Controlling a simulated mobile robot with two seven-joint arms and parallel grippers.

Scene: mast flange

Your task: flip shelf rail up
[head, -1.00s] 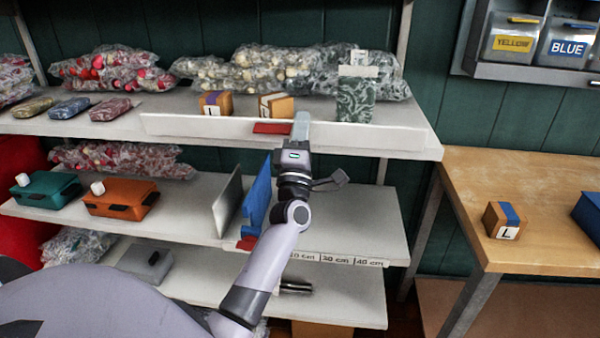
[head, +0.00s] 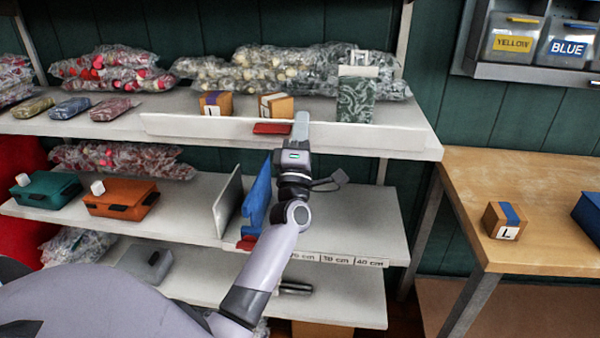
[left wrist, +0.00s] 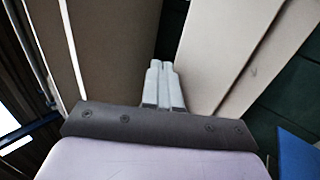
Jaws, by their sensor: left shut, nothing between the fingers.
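The shelf rail (head: 200,126) is a long white strip along the front edge of the upper shelf, with a red tab (head: 271,128) near its middle. Its top edge runs just below the small boxes, and I cannot tell its exact tilt. My left gripper (head: 301,119) is in front of the rail, just right of the red tab, shut and empty. Whether it touches the rail is unclear. In the left wrist view the closed fingers (left wrist: 163,85) point into a dark gap between two pale panels. My right gripper is not in view.
Behind the rail stand two small cardboard boxes (head: 216,104) (head: 276,106) and a green patterned carton (head: 356,97), with bagged goods behind. Below, a blue divider (head: 257,197) stands on the middle shelf (head: 350,225). A wooden table (head: 540,190) is at right.

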